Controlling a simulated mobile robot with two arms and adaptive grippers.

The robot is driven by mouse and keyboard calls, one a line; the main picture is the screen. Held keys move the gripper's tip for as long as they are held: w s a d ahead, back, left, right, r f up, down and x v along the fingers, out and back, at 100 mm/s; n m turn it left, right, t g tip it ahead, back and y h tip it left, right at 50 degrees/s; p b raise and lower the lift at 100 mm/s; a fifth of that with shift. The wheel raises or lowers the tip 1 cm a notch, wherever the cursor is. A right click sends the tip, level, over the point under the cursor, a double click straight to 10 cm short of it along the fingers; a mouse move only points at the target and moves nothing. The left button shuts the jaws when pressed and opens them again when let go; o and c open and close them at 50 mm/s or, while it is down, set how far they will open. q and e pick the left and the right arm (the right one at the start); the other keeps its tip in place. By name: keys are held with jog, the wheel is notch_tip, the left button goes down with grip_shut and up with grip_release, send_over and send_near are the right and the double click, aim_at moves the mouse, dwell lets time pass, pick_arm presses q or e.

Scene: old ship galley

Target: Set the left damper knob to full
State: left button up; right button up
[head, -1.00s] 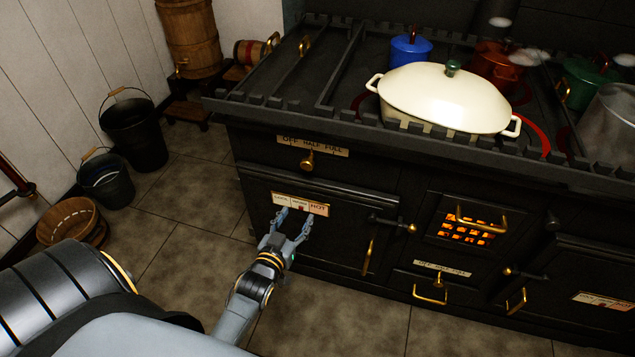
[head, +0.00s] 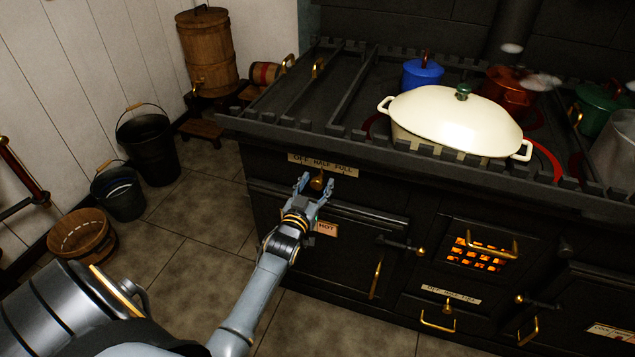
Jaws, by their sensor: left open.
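The left damper knob (head: 317,181) is a brass knob on the black stove front, below a label plate (head: 323,164) reading OFF HALF FULL. My left gripper (head: 316,184) is open, with its two fingers pointing up on either side of the knob. From this angle I cannot tell whether the fingers touch it. The knob's pointer is partly hidden by the fingers, so its setting is unclear. My right gripper is out of view.
The oven door's HOT label (head: 327,229) is partly covered by my left gripper. A cream pot (head: 455,120) and a blue pot (head: 422,73) stand on the stove (head: 340,135). Buckets (head: 147,150) and a wooden tub (head: 83,238) stand on the floor at left.

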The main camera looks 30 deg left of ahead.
pick_arm(q)
jog(key=shift+w+a, duration=0.1)
jog(key=shift+w, duration=0.45)
